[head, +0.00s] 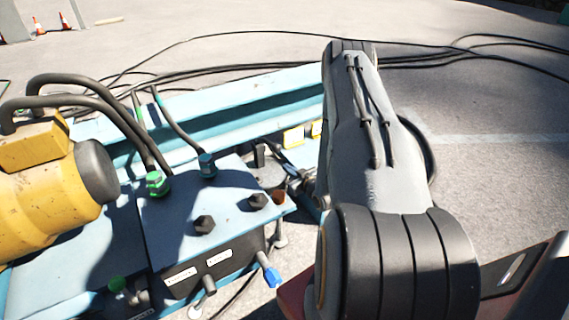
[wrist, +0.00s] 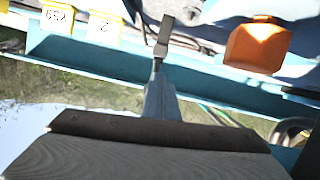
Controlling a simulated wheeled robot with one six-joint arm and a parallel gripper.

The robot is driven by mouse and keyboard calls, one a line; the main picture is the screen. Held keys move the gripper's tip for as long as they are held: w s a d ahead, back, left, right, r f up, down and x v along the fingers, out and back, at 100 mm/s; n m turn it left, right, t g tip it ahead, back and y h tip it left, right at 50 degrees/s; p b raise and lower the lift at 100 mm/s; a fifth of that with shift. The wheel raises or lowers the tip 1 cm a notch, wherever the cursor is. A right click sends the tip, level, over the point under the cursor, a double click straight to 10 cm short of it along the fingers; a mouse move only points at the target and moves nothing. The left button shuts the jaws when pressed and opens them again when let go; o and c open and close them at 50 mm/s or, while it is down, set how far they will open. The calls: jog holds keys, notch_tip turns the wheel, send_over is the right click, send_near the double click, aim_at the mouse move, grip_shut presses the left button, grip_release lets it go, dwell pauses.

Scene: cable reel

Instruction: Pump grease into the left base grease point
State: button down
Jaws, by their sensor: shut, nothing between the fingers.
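My gripper (wrist: 158,62) is shut and empty in the wrist view, its narrow grey tip over the blue base beam (wrist: 90,62). The tip overlaps a thin grey upright part behind it; I cannot tell whether they touch. Two yellow tags (wrist: 80,22) sit left of the tip, and an orange block (wrist: 258,46) is to its right. In the head view my arm hides most of the gripper. The yellow tags (head: 293,137) show on the blue frame left of my arm, near a dark round part with an upright knob (head: 265,168). I cannot make out the left grease point itself.
A blue block (head: 200,205) with dark knobs, hoses and a blue-tipped lever (head: 270,276) stands left of my arm. A yellow motor (head: 40,190) is at far left. Black cables (head: 240,66) lie on the ground behind. Open pavement (head: 500,110) is at right.

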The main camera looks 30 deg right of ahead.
jog(key=s, duration=0.6)
jog(key=shift+a+f+p, duration=0.35)
jog(key=shift+s, duration=0.1)
dwell(0.4)
